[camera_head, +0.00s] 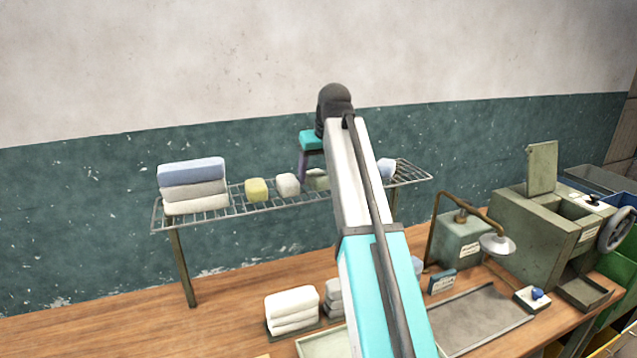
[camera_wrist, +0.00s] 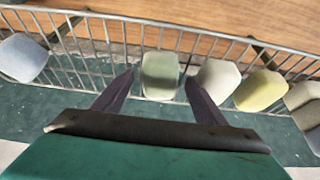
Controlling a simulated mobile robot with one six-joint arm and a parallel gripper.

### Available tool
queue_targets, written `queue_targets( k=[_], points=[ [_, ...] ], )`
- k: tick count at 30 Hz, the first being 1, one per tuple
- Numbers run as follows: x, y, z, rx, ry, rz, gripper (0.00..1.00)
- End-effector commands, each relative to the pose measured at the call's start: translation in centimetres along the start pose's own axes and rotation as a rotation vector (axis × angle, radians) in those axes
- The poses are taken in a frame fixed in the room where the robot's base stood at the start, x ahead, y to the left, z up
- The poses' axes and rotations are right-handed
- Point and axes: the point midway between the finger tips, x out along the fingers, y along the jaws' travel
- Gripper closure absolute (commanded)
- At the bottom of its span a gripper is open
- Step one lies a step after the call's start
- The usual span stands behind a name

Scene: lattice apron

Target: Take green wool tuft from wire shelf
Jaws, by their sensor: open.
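The green wool tuft (camera_wrist: 160,75) is a pale green block on the wire shelf (camera_wrist: 95,62), seen in the wrist view between my two fingers. My gripper (camera_wrist: 159,82) is open, with one finger on each side of the tuft; I cannot tell whether either touches it. In the head view the green tuft (camera_head: 318,180) shows partly, just left of my arm, on the wire shelf (camera_head: 238,201). My gripper (camera_head: 303,181) reaches down there, its far side hidden by my arm.
A whitish tuft (camera_head: 287,185) and a yellow tuft (camera_head: 257,190) sit left of the green one, then stacked folded cloths (camera_head: 193,187). A pale blue tuft (camera_head: 386,168) sits to the right. A lamp (camera_head: 497,244) and a machine (camera_head: 550,225) stand on the bench.

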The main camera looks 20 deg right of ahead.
Motion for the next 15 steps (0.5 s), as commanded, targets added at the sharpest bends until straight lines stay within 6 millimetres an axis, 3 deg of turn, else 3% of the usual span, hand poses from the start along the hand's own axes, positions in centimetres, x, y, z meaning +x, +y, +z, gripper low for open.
queue_targets(
  k=[12,15],
  points=[
    [-0.06,0.07,0.0,0.001,0.0,0.0,0.34],
    [-0.06,0.08,0.01,0.001,0.0,0.0,0.49]
  ],
)
